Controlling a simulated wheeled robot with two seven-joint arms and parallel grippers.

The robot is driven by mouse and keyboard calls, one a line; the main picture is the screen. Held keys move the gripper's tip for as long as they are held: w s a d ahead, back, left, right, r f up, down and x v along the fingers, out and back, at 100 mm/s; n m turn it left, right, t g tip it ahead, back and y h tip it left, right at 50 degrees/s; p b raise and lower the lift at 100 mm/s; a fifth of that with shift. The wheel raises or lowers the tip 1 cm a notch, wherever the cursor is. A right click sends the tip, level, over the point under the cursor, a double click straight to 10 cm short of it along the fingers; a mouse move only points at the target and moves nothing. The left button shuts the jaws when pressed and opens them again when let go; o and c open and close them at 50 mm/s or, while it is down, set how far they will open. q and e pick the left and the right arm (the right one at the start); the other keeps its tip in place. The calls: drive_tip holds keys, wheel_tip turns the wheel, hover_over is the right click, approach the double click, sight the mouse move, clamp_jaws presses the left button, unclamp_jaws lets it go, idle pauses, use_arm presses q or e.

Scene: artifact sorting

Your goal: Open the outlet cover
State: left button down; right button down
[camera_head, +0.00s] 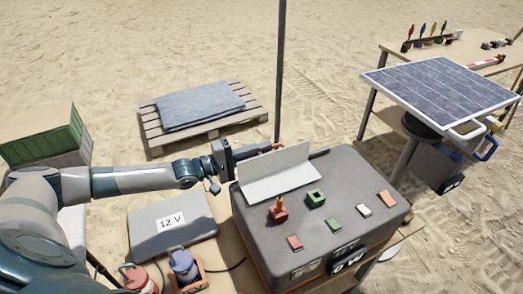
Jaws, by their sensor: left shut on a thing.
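A white outlet cover (277,174) stands tilted up at the back left of the top of a dark grey power box (375,243). My left gripper (262,149) reaches in from the left at the cover's far upper edge. It is shut on the cover, though the exact contact of the fingertips is partly hidden behind the panel. My right gripper is not in view.
A grey 12 V case (185,243) lies left of the box, with red and blue items (184,264) in front. A thin dark pole (280,70) rises behind the box. A solar panel (440,90) stands at the right. A pallet (155,135) lies behind on sand.

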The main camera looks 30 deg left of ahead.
use_arm(q)
drive_tip(key=c, duration=1.8)
unclamp_jaws()
drive_tip(key=shift+c, duration=0.2)
drive_tip(key=shift+s, duration=0.1)
